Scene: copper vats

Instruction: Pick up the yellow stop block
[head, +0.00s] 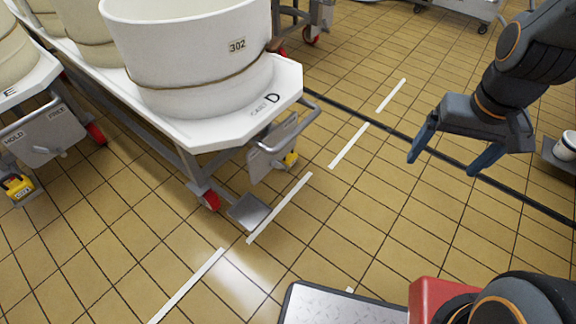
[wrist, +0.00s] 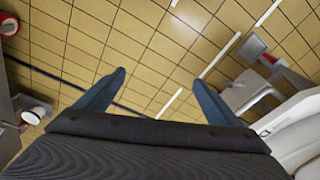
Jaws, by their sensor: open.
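A yellow block with a dark label (head: 17,187) sits on a small grey plate at the foot of the left trolley, at the far left of the head view.
Trolley D (head: 205,132) carries a white vat marked 302 (head: 190,55). An empty grey plate (head: 248,212) sits low at its front, near a red wheel (head: 211,200). White dashes (head: 280,207) mark the tiled floor. Open floor lies between the trolley and my gripper.

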